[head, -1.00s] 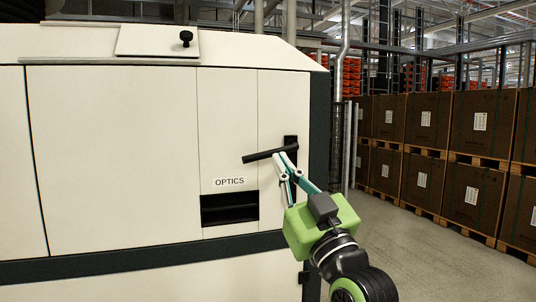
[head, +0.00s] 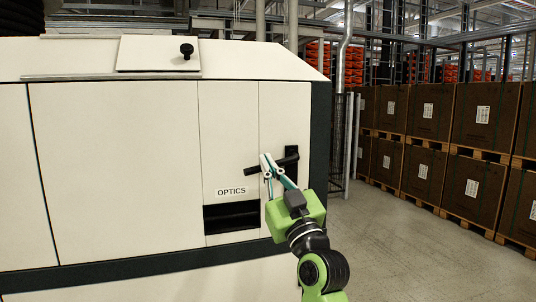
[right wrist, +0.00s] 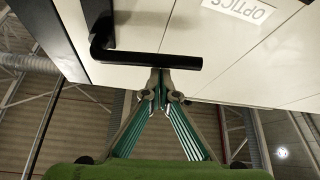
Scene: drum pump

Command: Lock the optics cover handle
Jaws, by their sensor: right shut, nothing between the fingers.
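The black optics cover handle (head: 286,160) is on the right part of the white cabinet front, above and right of the OPTICS label (head: 231,191). Its lever sticks out to the left from a dark upright mount, nearly level, with the free end slightly lower. In the right wrist view the handle (right wrist: 150,58) is an L-shaped bar. My right gripper (head: 267,158) is shut and empty, its fingertips at the lever's outer half. In the right wrist view its fingertips (right wrist: 161,74) overlap the lever's edge; I cannot tell whether they touch. My left gripper is not in view.
A dark recessed slot (head: 231,216) lies under the label. A black knob (head: 186,50) stands on the cabinet's sloped top. Stacked brown boxes (head: 428,110) on pallets stand along the right, with open grey floor (head: 400,250) before them.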

